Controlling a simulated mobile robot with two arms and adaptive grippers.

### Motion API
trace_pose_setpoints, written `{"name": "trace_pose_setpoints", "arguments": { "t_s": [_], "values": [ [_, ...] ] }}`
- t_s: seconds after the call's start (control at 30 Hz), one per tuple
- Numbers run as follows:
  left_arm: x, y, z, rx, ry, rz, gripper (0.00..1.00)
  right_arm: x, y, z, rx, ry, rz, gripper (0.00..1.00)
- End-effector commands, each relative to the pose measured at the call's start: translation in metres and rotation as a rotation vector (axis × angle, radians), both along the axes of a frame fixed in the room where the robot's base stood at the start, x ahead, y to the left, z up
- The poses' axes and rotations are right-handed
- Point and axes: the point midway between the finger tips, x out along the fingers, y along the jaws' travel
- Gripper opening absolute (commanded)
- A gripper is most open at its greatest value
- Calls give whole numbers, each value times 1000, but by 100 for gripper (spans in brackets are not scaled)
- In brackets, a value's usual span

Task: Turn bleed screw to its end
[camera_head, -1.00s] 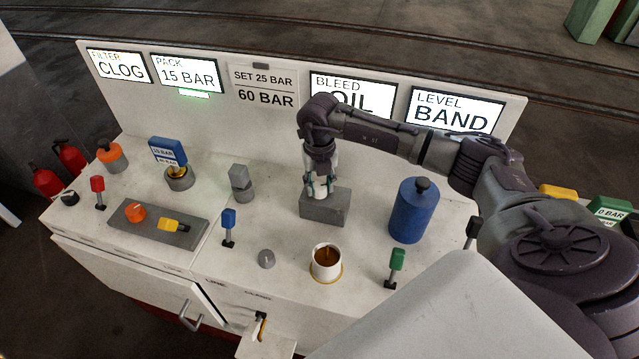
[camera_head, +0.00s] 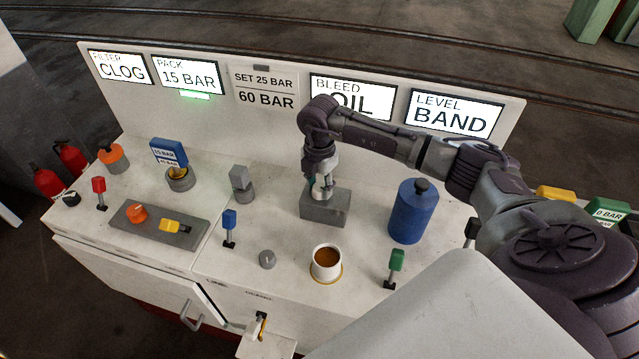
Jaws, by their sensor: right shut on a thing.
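My right gripper (camera_head: 321,191) points down onto the top of a grey block (camera_head: 325,212) on the bench, in front of the "BLEED OIL" panel (camera_head: 351,97). Its fingers are shut on a small part at the block's top, taken as the bleed screw. The fingers hide this part, so its angle cannot be seen. A white cup (camera_head: 327,274) with brown liquid stands in front of the block. My left gripper is not in view.
A blue canister (camera_head: 409,212) stands close to the right of the block. A grey post (camera_head: 241,184) stands to its left. Blue (camera_head: 229,226) and green (camera_head: 396,262) levers and a grey knob (camera_head: 267,259) stand nearer the front.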

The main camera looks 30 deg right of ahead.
Motion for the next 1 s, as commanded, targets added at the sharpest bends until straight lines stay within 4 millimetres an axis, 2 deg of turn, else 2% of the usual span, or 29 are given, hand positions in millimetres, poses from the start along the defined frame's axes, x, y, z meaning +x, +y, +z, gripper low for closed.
{"name": "trace_pose_setpoints", "arguments": {
  "t_s": [0.5, 0.7, 1.0],
  "values": [
    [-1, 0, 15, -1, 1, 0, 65, 0, -1, 2, -1, -1, -461, 4],
    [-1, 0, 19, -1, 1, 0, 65, 1, -1, 2, -1, -3, -584, 4],
    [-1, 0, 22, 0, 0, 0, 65, 1, -1, 1, -1, -2, -678, 4]
  ]
}}
